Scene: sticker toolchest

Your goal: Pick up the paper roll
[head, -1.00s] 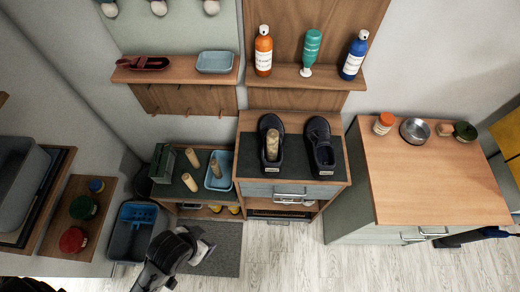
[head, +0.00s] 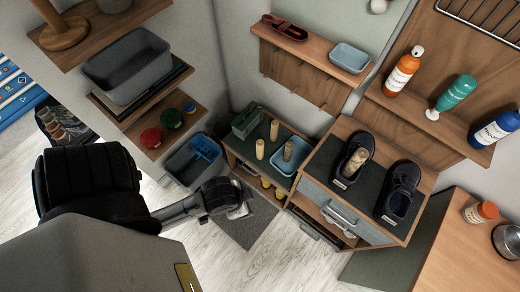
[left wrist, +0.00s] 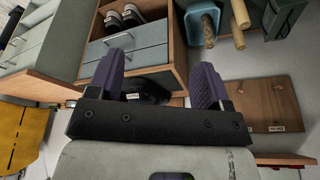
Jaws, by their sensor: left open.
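Several beige rolls are in the head view. Two stand on the dark-topped low bench: one nearer (head: 260,149) and one behind it (head: 274,130). Another roll (head: 288,151) stands in the blue tray (head: 304,147), and one (head: 357,161) sits in the left black shoe (head: 343,176). I cannot tell which one is the paper roll. In the left wrist view, rolls show at the top right (left wrist: 239,13). My left gripper (head: 241,210) is low in front of the bench, apart from the rolls. Its purple fingers (left wrist: 158,80) are spread with nothing between them. My right gripper is out of view.
A green toolbox (head: 247,122) stands on the bench behind the rolls. The shoe cabinet (head: 345,219) stands to the right. Open floor lies in front.

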